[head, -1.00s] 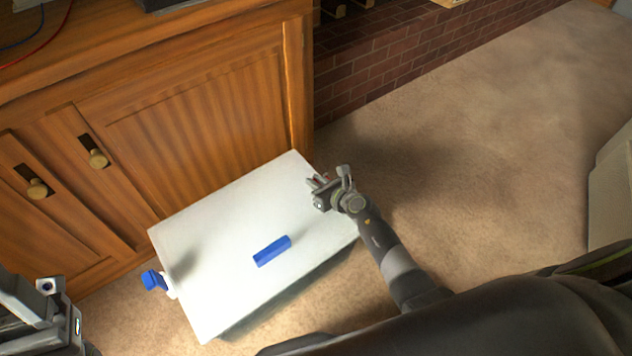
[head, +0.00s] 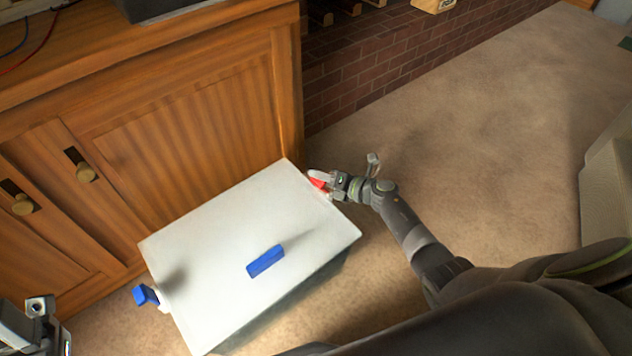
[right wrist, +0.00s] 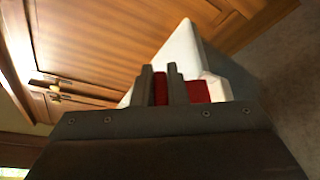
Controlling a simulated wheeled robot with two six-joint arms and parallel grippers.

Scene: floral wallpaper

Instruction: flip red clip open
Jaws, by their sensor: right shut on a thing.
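A white-lidded box (head: 215,235) stands on the carpet. The red clip (head: 318,183) is at its right end, partly hidden by my right gripper (head: 330,186). In the right wrist view the red clip (right wrist: 198,92) shows between and beside the two fingers of my right gripper (right wrist: 165,85), which is shut on it. A blue clip (head: 145,295) sticks out from the box's left end. My left gripper (head: 35,325) is at the lower left, apart from the box; its fingertips are not clear.
A blue handle (head: 266,261) lies on the lid. A wooden cabinet (head: 190,130) stands close behind the box, with a brick hearth (head: 370,70) farther right. Open carpet (head: 480,130) lies to the right.

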